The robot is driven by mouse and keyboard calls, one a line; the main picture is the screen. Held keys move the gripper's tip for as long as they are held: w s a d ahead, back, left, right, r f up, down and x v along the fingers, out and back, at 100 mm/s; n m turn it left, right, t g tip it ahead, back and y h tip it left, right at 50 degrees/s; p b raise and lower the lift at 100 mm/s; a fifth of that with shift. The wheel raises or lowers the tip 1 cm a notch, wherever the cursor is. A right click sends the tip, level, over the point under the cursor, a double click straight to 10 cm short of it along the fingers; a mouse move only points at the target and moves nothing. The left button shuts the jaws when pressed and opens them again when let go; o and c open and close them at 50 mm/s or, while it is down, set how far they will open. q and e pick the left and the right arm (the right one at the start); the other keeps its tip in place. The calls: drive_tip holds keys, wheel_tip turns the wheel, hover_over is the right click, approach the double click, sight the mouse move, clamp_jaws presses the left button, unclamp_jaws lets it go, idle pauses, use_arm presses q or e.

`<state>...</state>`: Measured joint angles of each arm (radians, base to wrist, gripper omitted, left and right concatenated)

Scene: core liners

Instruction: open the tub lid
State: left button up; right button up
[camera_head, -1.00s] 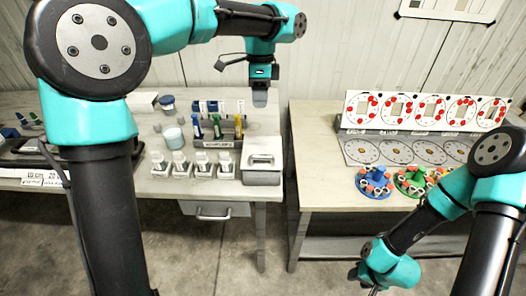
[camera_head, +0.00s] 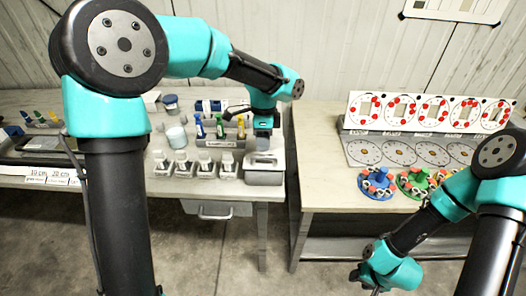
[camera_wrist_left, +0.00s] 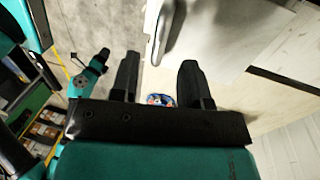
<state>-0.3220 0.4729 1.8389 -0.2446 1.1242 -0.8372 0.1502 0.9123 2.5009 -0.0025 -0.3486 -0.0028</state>
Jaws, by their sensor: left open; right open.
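The grey tub (camera_head: 263,178) stands at the right front corner of the left table, its pale lid (camera_head: 265,158) closed on top. My left gripper (camera_head: 263,145) points down just above the lid's back part; contact cannot be told. A grey rounded edge (camera_wrist_left: 157,30), which looks like the tub, lies beyond the fingertips there. My right gripper (camera_head: 364,281) is low at the front, before the right table, small and partly hidden by its own arm; it is open.
White-capped bottles (camera_head: 204,165) stand left of the tub. A rack (camera_head: 218,135) with coloured items is behind them. The right table (camera_head: 320,165) has dial boards and a blue round holder (camera_head: 377,182). A gap separates the tables. The right table's left part is bare.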

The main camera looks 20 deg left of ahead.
use_arm(q)
drive_tip(key=shift+s+d+f, duration=0.1)
drive_tip(key=shift+s+f, duration=0.1)
drive_tip(key=shift+f, duration=0.85)
drive_tip(key=shift+s+f, duration=0.2)
drive_tip(key=shift+f, duration=0.8)
clamp_jaws()
